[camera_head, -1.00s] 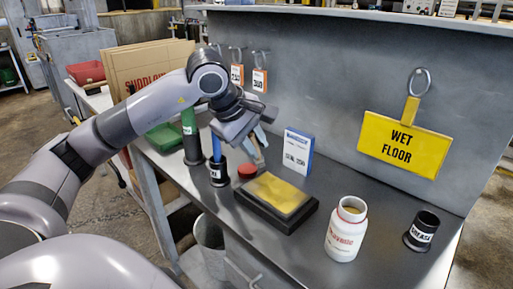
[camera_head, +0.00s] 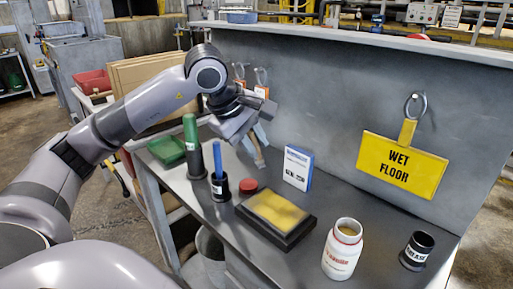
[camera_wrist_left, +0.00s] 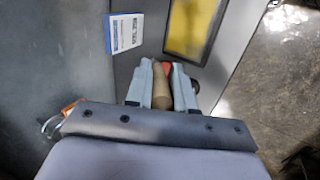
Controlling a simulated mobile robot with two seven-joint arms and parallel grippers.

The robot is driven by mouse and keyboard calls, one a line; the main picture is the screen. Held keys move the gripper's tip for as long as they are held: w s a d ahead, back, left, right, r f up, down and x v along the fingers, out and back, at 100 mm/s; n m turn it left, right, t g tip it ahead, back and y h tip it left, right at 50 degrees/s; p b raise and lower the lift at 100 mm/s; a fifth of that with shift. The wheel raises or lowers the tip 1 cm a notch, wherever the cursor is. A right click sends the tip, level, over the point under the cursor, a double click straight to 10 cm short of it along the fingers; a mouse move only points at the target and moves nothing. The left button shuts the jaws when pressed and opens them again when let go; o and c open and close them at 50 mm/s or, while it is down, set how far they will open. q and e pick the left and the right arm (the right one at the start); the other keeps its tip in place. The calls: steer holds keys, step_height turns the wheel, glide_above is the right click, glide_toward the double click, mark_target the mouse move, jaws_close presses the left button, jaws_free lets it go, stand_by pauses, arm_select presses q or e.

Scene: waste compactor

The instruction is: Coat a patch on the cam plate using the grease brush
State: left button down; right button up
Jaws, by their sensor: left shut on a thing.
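My left gripper (camera_head: 254,148) is shut on the tan wooden handle of the grease brush (camera_wrist_left: 161,88), held above the bench; the brush's bristle end is hard to make out. The cam plate (camera_head: 275,213) is a black block with a yellow top face, in front of and to the right of the gripper in the head view. It also shows at the top of the left wrist view (camera_wrist_left: 193,28), apart from the fingers. A black grease pot (camera_head: 417,251) stands upright at the bench's right end. My right gripper is not in view.
A white bottle (camera_head: 342,250) stands between plate and grease pot. A red cap (camera_head: 248,186), a black cup with a blue stick (camera_head: 219,186), a green-topped tube (camera_head: 193,150) and a blue-white box (camera_head: 297,168) stand near the gripper. A yellow sign (camera_head: 403,165) hangs on the back panel.

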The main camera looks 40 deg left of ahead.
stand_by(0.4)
arm_select(q)
steer(key=s+p+v, duration=0.1)
steer(key=p+v, duration=0.2)
steer(key=v, duration=0.2)
step_height(320, 180, down, 5)
steer(key=b, duration=0.5)
steer(key=shift+d+f, duration=0.1)
steer(key=shift+f, duration=0.1)
